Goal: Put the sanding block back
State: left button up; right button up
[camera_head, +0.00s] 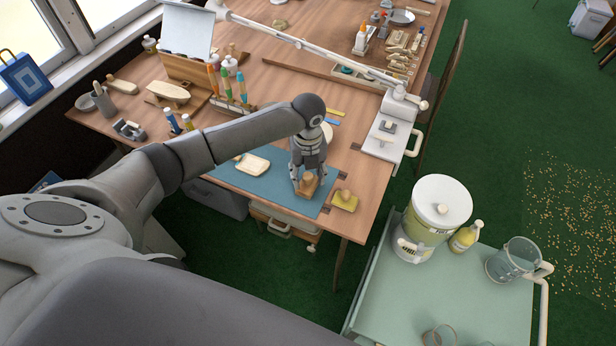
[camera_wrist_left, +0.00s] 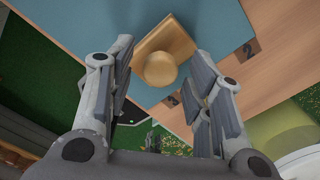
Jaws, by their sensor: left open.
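A wooden block with a round knob, which looks like the sanding block (camera_head: 308,187), lies on the blue mat (camera_head: 262,187) near the table's front edge. In the left wrist view the block (camera_wrist_left: 150,47) shows its knob towards the camera, between and just beyond my finger tips. My left gripper (camera_head: 307,174) is open above the block, pointing down, with a finger on each side in the wrist view (camera_wrist_left: 162,70). Whether a finger touches it I cannot tell. A second knobbed piece on a yellow-green base (camera_head: 346,203) stands just right of the mat. My right gripper is not in view.
A white unit with a long jointed arm (camera_head: 390,135) stands at the table's right edge. A pale green cart (camera_head: 440,305) with a large canister (camera_head: 437,205) and a jug (camera_head: 512,260) stands at the right.

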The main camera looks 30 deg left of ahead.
aim_at(308, 177)
pick_arm(q)
notch_tip(308, 177, up, 11)
jog(key=b, duration=0.1)
jog(key=shift+f, duration=0.15)
dwell(0.4)
